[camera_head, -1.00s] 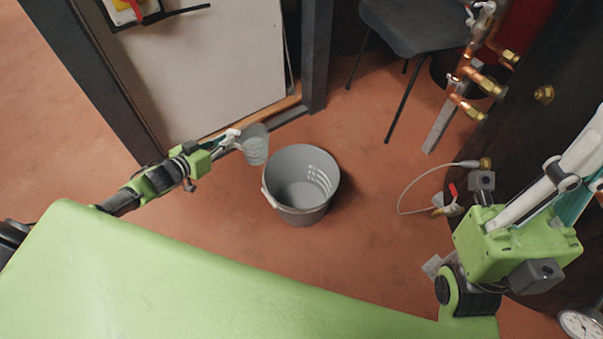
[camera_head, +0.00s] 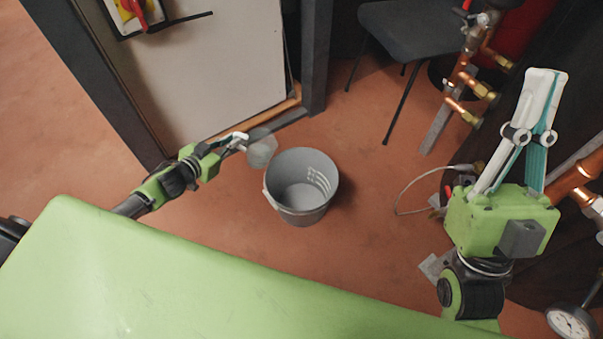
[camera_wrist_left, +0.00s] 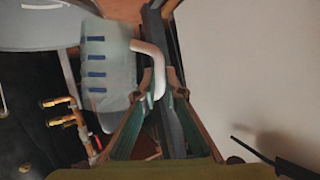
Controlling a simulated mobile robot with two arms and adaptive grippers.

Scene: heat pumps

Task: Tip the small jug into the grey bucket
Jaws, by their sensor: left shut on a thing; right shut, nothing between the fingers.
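The small jug (camera_head: 262,152) is a translucent grey measuring jug. My left gripper (camera_head: 240,138) is shut on its handle and holds it in the air, just left of the grey bucket's rim. In the left wrist view the jug (camera_wrist_left: 108,72) shows blue marks on its side, and its white handle runs between the fingers (camera_wrist_left: 158,92). The jug's contents cannot be made out. The grey bucket (camera_head: 300,210) stands on the floor with its mouth up. It shows partly at the top left of the left wrist view (camera_wrist_left: 50,38). My right gripper (camera_head: 543,75) is shut and empty, at the right.
A dark chair (camera_head: 415,28) stands behind the bucket. Copper pipes with brass fittings (camera_head: 470,85) and a pressure gauge (camera_head: 570,322) are at the right. A white panel (camera_head: 205,75) with a red and yellow switch (camera_head: 133,12) is at the back left. Floor around the bucket is clear.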

